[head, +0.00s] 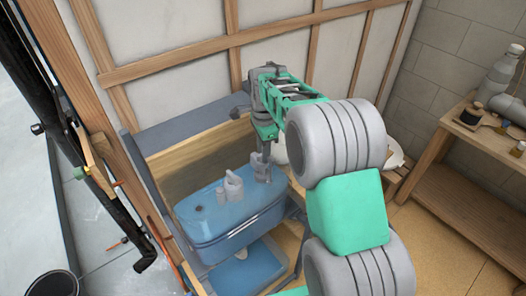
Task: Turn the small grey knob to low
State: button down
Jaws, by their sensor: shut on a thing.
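My gripper (263,176) points down at the right part of the top of a blue tank-like box (233,222). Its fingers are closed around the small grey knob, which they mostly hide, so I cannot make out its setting. A larger grey upright fitting (233,186) stands on the blue top just left of the fingers, with a smaller grey piece beside it. The fingers look apart from this fitting.
A wooden and grey frame (180,125) surrounds the blue box at the back and left. A black pipe (103,190) runs along the left. A wooden shelf (470,140) with bottles stands at the right. Open floor lies at the lower right.

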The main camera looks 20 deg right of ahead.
jog(key=m, duration=0.7)
jog(key=shift+s, duration=0.15)
jog(key=m, duration=0.3)
jog(key=shift+a+m, duration=0.1)
jog(key=shift+m, duration=0.3)
jog(key=shift+s+m, duration=0.1)
jog(key=shift+m, duration=1.7)
jog(key=c, duration=1.5)
grip_release()
jog(key=shift+o, duration=0.2)
notch_tip(320, 180, up, 8)
jog(key=shift+f+b, duration=0.1)
jog(key=shift+b, duration=0.45)
